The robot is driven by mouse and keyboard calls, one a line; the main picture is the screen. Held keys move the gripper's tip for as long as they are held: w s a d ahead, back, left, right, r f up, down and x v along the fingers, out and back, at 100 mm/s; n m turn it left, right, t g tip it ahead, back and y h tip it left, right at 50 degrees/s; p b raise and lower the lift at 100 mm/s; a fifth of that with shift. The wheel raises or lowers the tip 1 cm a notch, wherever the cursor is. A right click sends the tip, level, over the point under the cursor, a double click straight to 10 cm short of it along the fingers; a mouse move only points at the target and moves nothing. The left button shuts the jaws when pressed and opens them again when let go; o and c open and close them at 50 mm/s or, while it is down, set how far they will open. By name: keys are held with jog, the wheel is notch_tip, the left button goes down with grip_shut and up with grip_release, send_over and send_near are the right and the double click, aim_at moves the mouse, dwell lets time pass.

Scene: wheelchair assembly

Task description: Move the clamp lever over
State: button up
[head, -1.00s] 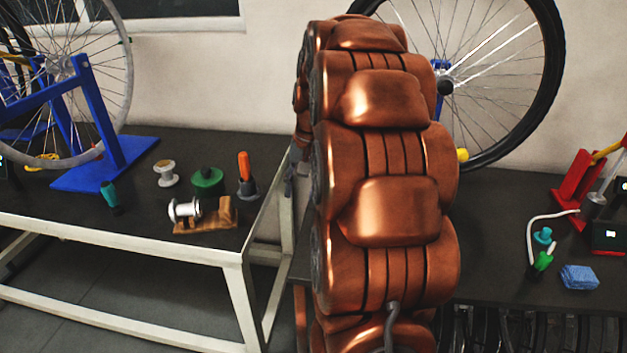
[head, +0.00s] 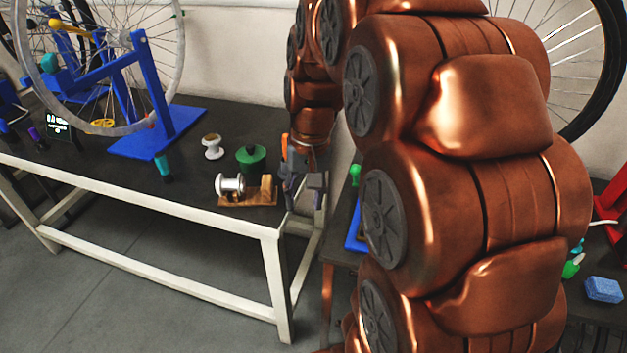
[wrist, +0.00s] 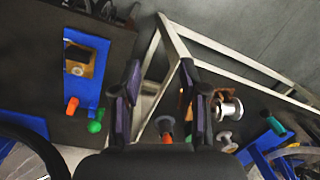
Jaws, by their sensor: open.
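An orange-handled piece with a grey base, probably the clamp lever, stands on the left table; in the wrist view its orange end (wrist: 167,138) shows low between my fingers. In the head view a bit of orange (head: 284,146) shows beside my gripper, which hides most of that spot. My gripper (head: 304,200) is open over the right front corner of the left table. In the wrist view my gripper (wrist: 160,68) has its dark fingers apart with nothing held between them.
A wooden block with a white spool (head: 229,186), a green round tin (head: 251,157) and a second spool (head: 212,146) stand close left of my gripper. A blue wheel stand (head: 160,140) is further left. A blue tray (wrist: 90,65) lies on the other table, across a gap.

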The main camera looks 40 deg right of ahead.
jog(key=shift+n, duration=0.5)
jog(key=shift+s+a+r+p, duration=0.35)
jog(key=shift+s+a, duration=0.3)
jog(key=shift+a, duration=0.15)
jog(key=shift+s+a+r+p, duration=0.3)
jog(key=shift+s+a, duration=0.3)
jog(key=shift+a, duration=0.2)
jog(key=shift+c, duration=0.3)
